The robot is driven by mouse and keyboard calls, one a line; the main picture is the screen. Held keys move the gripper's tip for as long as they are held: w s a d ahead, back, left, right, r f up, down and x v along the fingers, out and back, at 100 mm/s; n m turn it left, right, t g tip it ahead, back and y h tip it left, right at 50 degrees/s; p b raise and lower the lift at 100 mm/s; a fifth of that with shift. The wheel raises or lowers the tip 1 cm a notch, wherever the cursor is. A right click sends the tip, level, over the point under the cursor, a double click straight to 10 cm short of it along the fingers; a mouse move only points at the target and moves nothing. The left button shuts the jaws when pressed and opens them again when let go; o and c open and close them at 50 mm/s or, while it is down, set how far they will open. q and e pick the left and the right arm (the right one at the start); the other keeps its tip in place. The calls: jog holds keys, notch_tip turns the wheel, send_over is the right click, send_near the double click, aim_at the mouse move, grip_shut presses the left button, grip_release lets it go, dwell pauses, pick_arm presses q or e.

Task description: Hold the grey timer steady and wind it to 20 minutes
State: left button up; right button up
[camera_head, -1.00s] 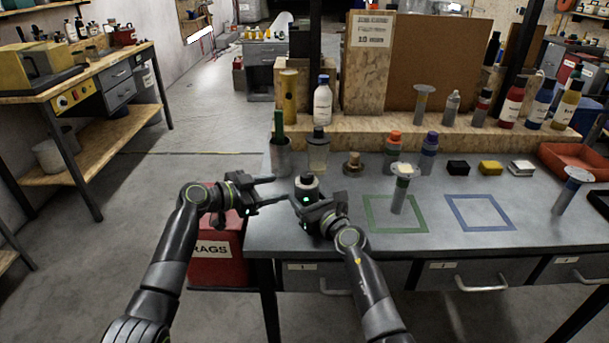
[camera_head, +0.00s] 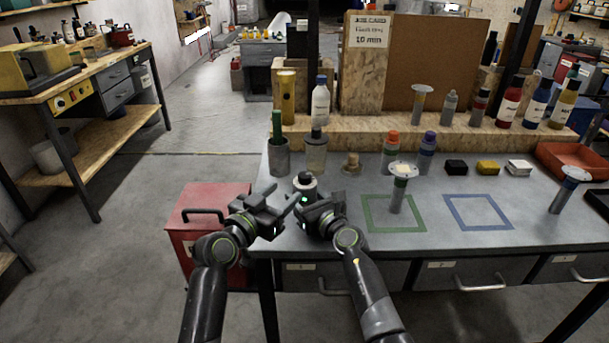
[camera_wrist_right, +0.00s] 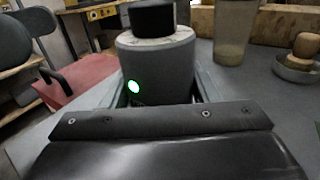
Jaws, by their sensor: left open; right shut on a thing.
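The grey timer (camera_head: 305,186) is a short upright cylinder with a black knob on top, near the left end of the grey bench. In the right wrist view the timer (camera_wrist_right: 157,68) sits between the fingers, with a green light showing on its near side. My right gripper (camera_head: 311,208) is shut around the timer's body from the near side; the black knob (camera_wrist_right: 152,17) is clear above the fingers. My left gripper (camera_head: 284,198) is open and empty, just left of the timer at the bench edge, its fingers pointing up and right towards it. The timer's markings cannot be read.

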aim_at(298, 177)
pick_arm(q)
jog(key=x, duration=0.9)
jog(key=shift+w+d, duration=0.2)
jog(key=shift+w, duration=0.1)
jog(key=c, duration=1)
jog(key=shift+o, duration=0.2)
jog(key=shift+f+m+g+h, duration=0.1)
jog(key=shift+m+g+h, duration=0.2)
jog(key=shift+m+h, duration=0.1)
jog(key=shift+a+m+g+h, duration=0.1)
jog(key=shift+m+g+h, duration=0.65)
jog(key=shift+h, duration=0.25)
jog(key=shift+m+g+h, duration=1.7)
jog(key=shift+m+g, duration=0.25)
jog(key=shift+g, duration=0.6)
